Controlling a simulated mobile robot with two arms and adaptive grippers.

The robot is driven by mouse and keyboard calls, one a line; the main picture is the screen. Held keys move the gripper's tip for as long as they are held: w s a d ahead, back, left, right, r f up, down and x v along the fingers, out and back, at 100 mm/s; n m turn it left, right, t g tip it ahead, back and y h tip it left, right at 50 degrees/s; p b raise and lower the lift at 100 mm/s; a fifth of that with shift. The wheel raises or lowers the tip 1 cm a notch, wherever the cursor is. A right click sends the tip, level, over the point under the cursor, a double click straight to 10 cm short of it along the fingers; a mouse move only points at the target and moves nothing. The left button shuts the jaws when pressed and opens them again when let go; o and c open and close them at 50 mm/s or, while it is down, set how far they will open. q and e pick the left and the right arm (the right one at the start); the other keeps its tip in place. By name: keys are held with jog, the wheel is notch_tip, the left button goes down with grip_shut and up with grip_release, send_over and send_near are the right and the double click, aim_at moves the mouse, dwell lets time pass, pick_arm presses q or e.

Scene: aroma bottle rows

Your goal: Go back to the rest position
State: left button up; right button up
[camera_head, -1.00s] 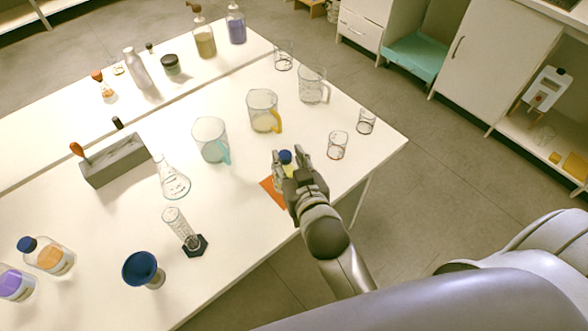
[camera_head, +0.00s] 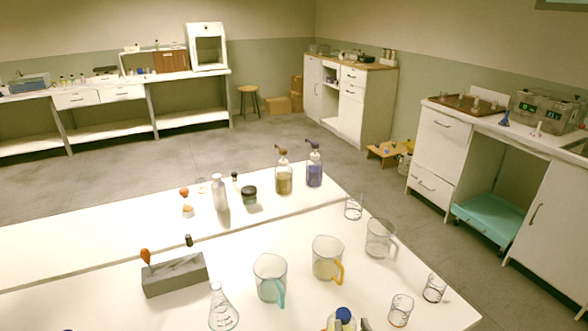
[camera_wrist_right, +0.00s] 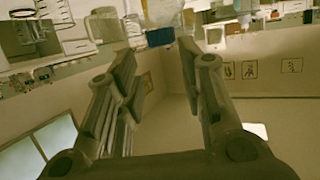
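A small bottle with a blue cap (camera_head: 343,315) stands at the bottom edge of the head view, partly cut off. In the right wrist view, which is upside down, its blue cap (camera_wrist_right: 160,37) and clear body show just beyond the fingertips. My right gripper (camera_wrist_right: 157,50) is open, its two fingers apart with nothing held between them. In the head view only a bit of its fingers shows beside the bottle. My left gripper is not in view.
Near the bottle are a yellow-handled beaker (camera_head: 327,262), a teal-handled beaker (camera_head: 270,280), a clear pitcher (camera_head: 379,240), a flask (camera_head: 222,312) and small glasses (camera_head: 400,310). Pump bottles (camera_head: 284,178) stand further back on the white table. Floor is open beyond it.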

jog(key=s+d+f+n+g+y, duration=0.1)
jog(key=s+d+f+g, duration=0.2)
jog(key=s+f+g, duration=0.45)
jog(key=s+d+f+n+g, duration=0.2)
jog(key=s+d+f+g, duration=0.15)
jog(key=s, duration=0.65)
notch_tip(320, 180, down, 27)
jog(key=s+g, duration=0.1)
jog(key=s, duration=0.1)
jog(key=s+d+f+g, duration=0.1)
jog(key=s+d+f, duration=0.1)
jog(key=s+f, duration=1.3)
jog(key=shift+s+g, duration=0.3)
jog(key=shift+s, duration=0.25)
